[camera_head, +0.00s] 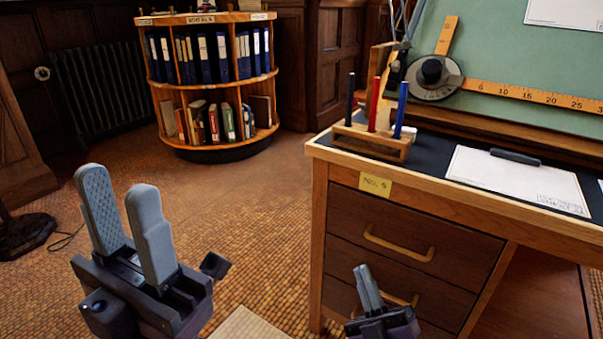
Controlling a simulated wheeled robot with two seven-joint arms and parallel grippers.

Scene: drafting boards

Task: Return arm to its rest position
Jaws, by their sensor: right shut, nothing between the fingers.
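The rest of both arms is mostly outside the picture. The desk (318,215) stands on the right, with a wooden pen holder (385,146) carrying a black, a red and a blue pen.
A drawing board (540,65) with a wooden ruler (530,94) rises behind the desk. White paper (500,178) lies on the desktop. A round bookcase (215,90) and a radiator (97,85) stand at the back left. The floor (240,195) between bookcase and desk is clear.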

